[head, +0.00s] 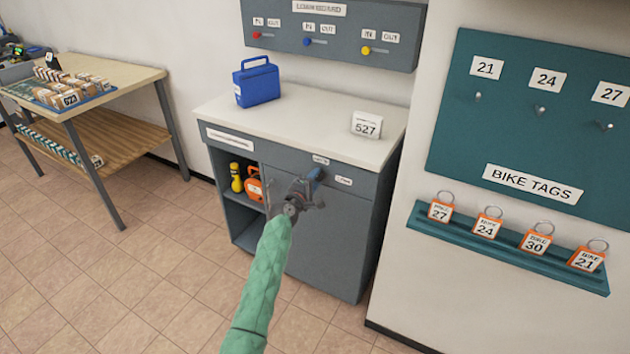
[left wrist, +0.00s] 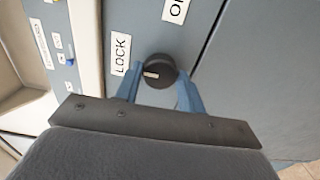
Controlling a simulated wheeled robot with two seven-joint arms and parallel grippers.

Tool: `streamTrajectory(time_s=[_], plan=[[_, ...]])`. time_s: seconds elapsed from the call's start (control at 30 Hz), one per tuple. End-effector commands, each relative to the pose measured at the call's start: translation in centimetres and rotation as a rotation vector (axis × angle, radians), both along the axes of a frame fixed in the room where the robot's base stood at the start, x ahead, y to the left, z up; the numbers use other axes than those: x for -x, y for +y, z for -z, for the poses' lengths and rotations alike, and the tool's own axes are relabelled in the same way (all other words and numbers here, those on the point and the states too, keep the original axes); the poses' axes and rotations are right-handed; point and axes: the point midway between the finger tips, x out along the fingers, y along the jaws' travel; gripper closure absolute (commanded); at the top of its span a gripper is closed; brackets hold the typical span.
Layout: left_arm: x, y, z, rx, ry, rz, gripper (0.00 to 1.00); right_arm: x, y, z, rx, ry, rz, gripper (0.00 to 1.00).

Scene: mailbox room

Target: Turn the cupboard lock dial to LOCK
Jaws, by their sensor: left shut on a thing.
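The cupboard (head: 330,235) is grey with a white top. In the left wrist view the black round lock dial (left wrist: 161,66) sits on its front, with a short pale mark pointing left, toward the side of the LOCK label (left wrist: 120,54). A second label (left wrist: 176,10), cut off and starting with O, is above the dial. My left gripper (left wrist: 159,76) has its blue fingers on both sides of the dial, shut on it. In the head view my left gripper (head: 314,176) is at the upper cupboard front and hides the dial. My right gripper is out of view.
An open shelf left of the door holds yellow and orange items (head: 254,184). A bike tag shelf (head: 510,252) is on the right wall; a wooden table (head: 95,85) is at left.

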Motion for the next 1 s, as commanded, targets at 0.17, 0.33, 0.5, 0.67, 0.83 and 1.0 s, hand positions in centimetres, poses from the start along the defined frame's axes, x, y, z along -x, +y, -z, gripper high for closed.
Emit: streamTrajectory(time_s=[0.17, 0.33, 0.5, 0.67, 0.83, 1.0], plan=[[0.0, 0.1, 0.1, -0.001, 0.001, -0.001, 0.83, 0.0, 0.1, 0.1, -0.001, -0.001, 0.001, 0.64], [0.0, 0.1, 0.1, -0.001, 0.000, -0.001, 0.43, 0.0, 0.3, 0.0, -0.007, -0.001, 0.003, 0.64], [0.0, 0.0, 0.1, -0.001, 0.000, 0.000, 0.39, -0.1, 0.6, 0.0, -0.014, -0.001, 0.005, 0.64], [0.1, 0.1, 0.1, -0.001, 0.000, 0.000, 0.39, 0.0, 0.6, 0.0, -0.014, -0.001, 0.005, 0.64], [1.2, 0.8, 0.2, -0.002, 0.000, 0.000, 0.39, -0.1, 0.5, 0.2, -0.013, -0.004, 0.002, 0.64], [3.5, 2.0, 0.3, -0.002, 0.000, -0.001, 0.39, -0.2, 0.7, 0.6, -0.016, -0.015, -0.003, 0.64]])
